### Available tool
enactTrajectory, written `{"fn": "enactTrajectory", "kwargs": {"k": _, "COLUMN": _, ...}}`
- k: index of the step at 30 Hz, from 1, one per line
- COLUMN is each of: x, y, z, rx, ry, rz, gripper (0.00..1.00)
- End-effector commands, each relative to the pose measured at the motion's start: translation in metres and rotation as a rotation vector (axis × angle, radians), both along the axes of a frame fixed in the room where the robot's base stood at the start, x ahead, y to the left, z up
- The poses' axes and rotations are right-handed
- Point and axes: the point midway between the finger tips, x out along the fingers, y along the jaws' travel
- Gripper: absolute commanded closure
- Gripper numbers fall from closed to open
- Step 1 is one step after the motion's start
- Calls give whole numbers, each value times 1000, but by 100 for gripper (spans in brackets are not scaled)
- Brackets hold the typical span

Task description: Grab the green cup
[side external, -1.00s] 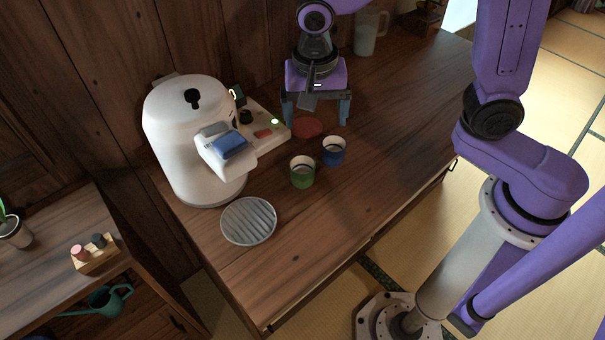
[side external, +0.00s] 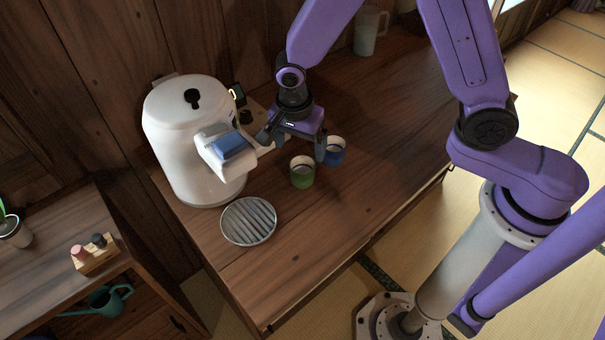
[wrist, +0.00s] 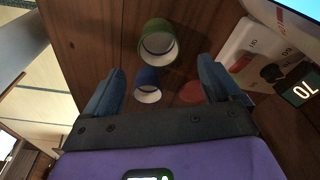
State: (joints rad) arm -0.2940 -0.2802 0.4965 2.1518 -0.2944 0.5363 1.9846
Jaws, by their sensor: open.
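The green cup (side external: 302,172) stands upright on the wooden counter, in front of the white dispenser. In the wrist view the green cup (wrist: 158,44) lies beyond my fingertips, near the top of the picture. A blue cup (side external: 335,151) stands just right of and behind it; in the wrist view the blue cup (wrist: 147,86) shows between my fingers. My gripper (side external: 292,149) is open and empty, its fingers spread above and behind the cups in the side view. It also shows in the wrist view (wrist: 162,75). One finger partly covers the blue cup in the side view.
The white dispenser (side external: 188,150) with a blue lever (side external: 231,146) stands close left of my gripper. A round slatted tray (side external: 248,221) lies in front of it. A red disc (wrist: 191,92) lies beside the blue cup. The counter's front right is clear.

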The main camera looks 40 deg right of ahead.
Motion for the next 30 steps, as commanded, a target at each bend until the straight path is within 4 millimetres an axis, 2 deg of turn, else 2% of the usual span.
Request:
{"fn": "enactTrajectory", "kwargs": {"k": 4, "x": 1, "y": -4, "z": -22, "rx": -3, "ry": 3, "rz": -1, "gripper": 9}}
{"fn": "enactTrajectory", "kwargs": {"k": 14, "x": 1, "y": -6, "z": -42, "rx": -1, "ry": 3, "rz": 3, "gripper": 9}}
{"fn": "enactTrajectory", "kwargs": {"k": 21, "x": 2, "y": -10, "z": -72, "rx": -1, "ry": 3, "rz": 2, "gripper": 9}}
{"fn": "enactTrajectory", "kwargs": {"k": 25, "x": 3, "y": -11, "z": -82, "rx": 1, "ry": 1, "rz": 0, "gripper": 9}}
{"fn": "enactTrajectory", "kwargs": {"k": 30, "x": 3, "y": -11, "z": -86, "rx": 1, "ry": 1, "rz": 1, "gripper": 9}}
